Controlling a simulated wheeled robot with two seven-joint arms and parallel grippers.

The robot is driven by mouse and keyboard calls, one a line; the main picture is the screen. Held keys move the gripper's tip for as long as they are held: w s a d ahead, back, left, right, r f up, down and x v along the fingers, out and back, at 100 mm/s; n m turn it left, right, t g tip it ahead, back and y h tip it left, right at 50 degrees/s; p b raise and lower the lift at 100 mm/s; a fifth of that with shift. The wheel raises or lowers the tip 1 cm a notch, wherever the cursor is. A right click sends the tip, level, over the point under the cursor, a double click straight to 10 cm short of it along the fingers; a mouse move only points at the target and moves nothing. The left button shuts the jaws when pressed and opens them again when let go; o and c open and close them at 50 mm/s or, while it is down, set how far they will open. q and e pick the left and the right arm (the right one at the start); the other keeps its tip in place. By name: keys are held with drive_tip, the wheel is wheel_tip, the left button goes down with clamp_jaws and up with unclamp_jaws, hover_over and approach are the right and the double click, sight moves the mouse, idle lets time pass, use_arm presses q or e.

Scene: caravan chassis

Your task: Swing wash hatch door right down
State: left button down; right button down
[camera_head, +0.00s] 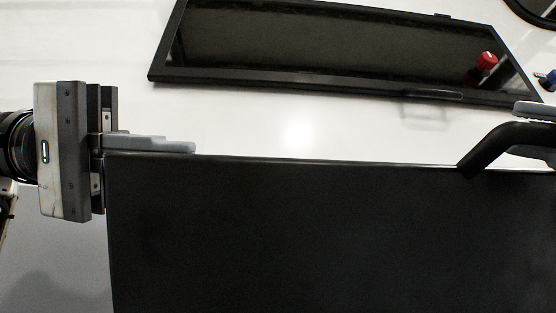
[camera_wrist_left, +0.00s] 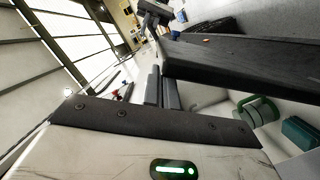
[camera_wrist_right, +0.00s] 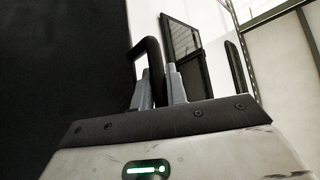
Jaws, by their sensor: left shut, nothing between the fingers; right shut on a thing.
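The wash hatch door (camera_head: 330,235) is a large black panel filling the lower part of the head view. It also shows in the left wrist view (camera_wrist_left: 240,65) and at the left of the right wrist view (camera_wrist_right: 60,60). A bent black handle (camera_head: 490,143) stands at its right top edge. My right gripper (camera_head: 535,128), partly cut off at the right edge, is shut on the handle, which shows between its fingers in the right wrist view (camera_wrist_right: 159,88). My left gripper (camera_head: 150,142) is shut and empty at the door's top left edge; I cannot tell whether it touches.
A dark framed window (camera_head: 320,50) is in the white wall behind the door. A red knob (camera_head: 487,61) shows at the window's right. A green round object (camera_wrist_left: 262,110) and a teal box (camera_wrist_left: 302,132) lie beyond the door in the left wrist view.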

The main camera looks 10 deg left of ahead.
use_arm(q)
drive_tip(key=shift+s+d+f, duration=0.3)
drive_tip(key=shift+s+f, duration=0.1)
drive_tip(key=shift+s, duration=0.05)
use_arm(e)
drive_tip(key=shift+w+d+r, duration=0.1)
drive_tip(key=shift+w, duration=0.25)
drive_tip(key=c, duration=1.4)
unclamp_jaws()
